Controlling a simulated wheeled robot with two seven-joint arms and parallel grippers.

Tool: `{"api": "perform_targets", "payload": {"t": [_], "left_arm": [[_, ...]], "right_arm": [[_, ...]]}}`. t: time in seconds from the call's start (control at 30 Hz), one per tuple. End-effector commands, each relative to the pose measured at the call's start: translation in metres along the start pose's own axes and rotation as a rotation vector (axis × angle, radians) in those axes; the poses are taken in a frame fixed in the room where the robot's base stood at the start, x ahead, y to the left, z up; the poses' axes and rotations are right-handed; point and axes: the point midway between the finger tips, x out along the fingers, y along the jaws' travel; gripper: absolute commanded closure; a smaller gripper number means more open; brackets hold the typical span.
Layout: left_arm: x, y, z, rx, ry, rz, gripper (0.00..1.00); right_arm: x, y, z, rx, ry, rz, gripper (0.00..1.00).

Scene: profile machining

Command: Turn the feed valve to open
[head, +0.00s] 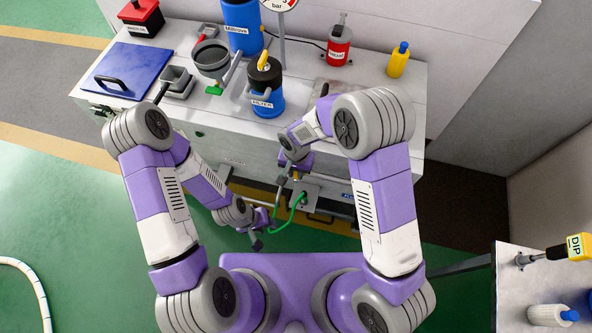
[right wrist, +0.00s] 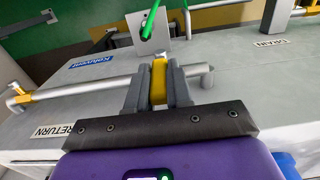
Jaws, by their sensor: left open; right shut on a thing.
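In the right wrist view a yellow valve lever (right wrist: 159,82) stands between the fingers of my right gripper (right wrist: 158,85), which is shut on it. The lever sits at a grey pipe (right wrist: 92,87) running along a grey panel. The gripper hides any label directly below this lever, so I cannot read which valve it is. In the head view my right gripper (head: 281,186) reaches down at the front of the bench. My left gripper (head: 257,240) is open, lower and to the left, and I see nothing in it.
Other yellow levers show near the RETURN label (right wrist: 51,132) and the DRAIN label (right wrist: 271,43). A green hose (head: 290,219) hangs at the bench front, close to both grippers. The bench top (head: 150,115) holds a blue filter canister (head: 266,95), pans (head: 211,60) and bottles.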

Motion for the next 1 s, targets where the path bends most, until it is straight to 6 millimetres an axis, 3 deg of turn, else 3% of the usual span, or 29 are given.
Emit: {"api": "perform_targets", "payload": {"t": [0.27,1.0], "left_arm": [[0.006,-0.003,0.000,0.000,0.000,0.000,0.57],[0.037,-0.014,-0.002,0.000,0.000,0.000,0.57]], "right_arm": [[0.001,0.006,0.000,0.003,-0.002,-0.064,1.00],[0.010,0.037,0.000,0.008,-0.003,-0.469,1.00]]}}
